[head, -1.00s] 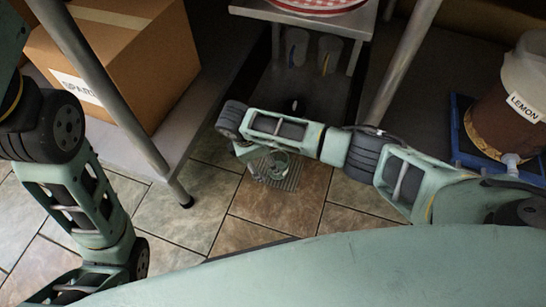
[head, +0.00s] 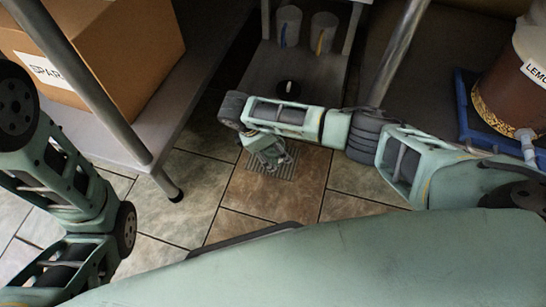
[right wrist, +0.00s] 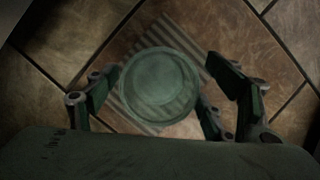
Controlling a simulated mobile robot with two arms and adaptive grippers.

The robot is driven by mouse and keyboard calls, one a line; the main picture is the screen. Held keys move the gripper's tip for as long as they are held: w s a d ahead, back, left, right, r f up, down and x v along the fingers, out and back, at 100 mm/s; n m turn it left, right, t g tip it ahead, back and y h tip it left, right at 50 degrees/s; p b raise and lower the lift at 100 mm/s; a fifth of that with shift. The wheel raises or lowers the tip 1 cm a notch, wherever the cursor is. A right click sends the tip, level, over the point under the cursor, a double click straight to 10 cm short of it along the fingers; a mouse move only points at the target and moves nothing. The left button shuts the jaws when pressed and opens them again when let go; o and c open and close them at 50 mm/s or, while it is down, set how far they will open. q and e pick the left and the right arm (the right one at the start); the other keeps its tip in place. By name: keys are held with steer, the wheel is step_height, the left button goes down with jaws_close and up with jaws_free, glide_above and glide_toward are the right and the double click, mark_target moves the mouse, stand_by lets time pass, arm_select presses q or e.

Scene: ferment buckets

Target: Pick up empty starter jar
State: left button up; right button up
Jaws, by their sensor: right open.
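A round, see-through greenish jar (right wrist: 158,84) shows from above in the right wrist view, over a ridged floor grate (right wrist: 180,32). It looks empty. My right gripper (right wrist: 165,76) is open, with its fingers on both sides of the jar; I cannot tell whether they touch it. In the head view my right gripper (head: 272,156) points down over the grate (head: 286,170), and the jar is hard to make out there. My left arm shows at the left, but its gripper is out of view.
Two clear cups, one with a blue mark (head: 288,24) and one with a yellow mark (head: 323,36), stand on a low shelf beyond. A small dark round thing (head: 289,88) sits nearer. A cardboard box (head: 100,50) is at left, a LEMON bucket (head: 505,85) in a blue tray at right.

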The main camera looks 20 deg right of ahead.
steer(key=shift+d+f, duration=0.1)
steer(key=shift+f, duration=0.05)
steer(key=shift+c, duration=0.5)
steer(key=c, duration=1.3)
steer(key=shift+o, duration=0.2)
